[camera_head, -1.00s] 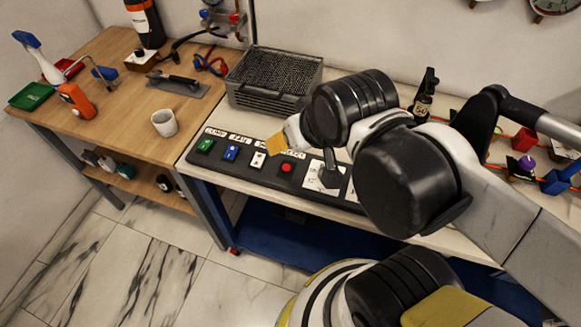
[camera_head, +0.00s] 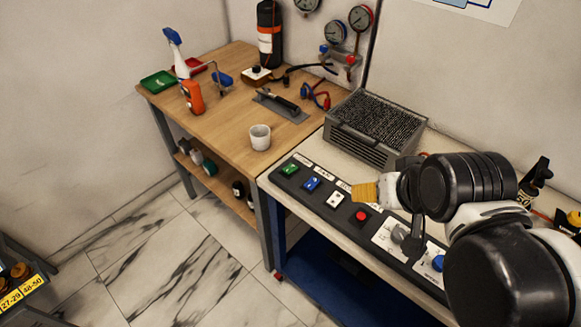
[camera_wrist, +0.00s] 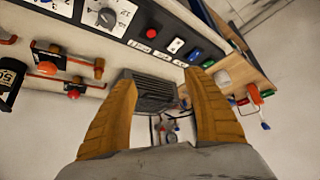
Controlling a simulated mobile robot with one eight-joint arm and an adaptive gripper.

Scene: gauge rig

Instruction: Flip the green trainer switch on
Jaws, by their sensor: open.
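The green switch (camera_head: 290,170) is at the left end of a dark control panel (camera_head: 383,260) on the right-hand bench. It also shows small in the wrist view (camera_wrist: 208,63); its on or off position is too small to tell. My gripper (camera_head: 370,192) is above the panel near the red button, to the right of the green switch and apart from it. In the wrist view my gripper (camera_wrist: 161,73) has its two yellow fingers spread wide, with nothing between them. My arm hides the panel's right end in the head view.
Beside the green switch are a blue switch (camera_head: 312,185), a white switch (camera_head: 336,200), a red button (camera_head: 361,216) and a dial (camera_head: 398,236). A grey mesh-topped box (camera_head: 375,128) stands behind the panel. A white cup (camera_head: 260,137) stands on the wooden table. Floor in front is clear.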

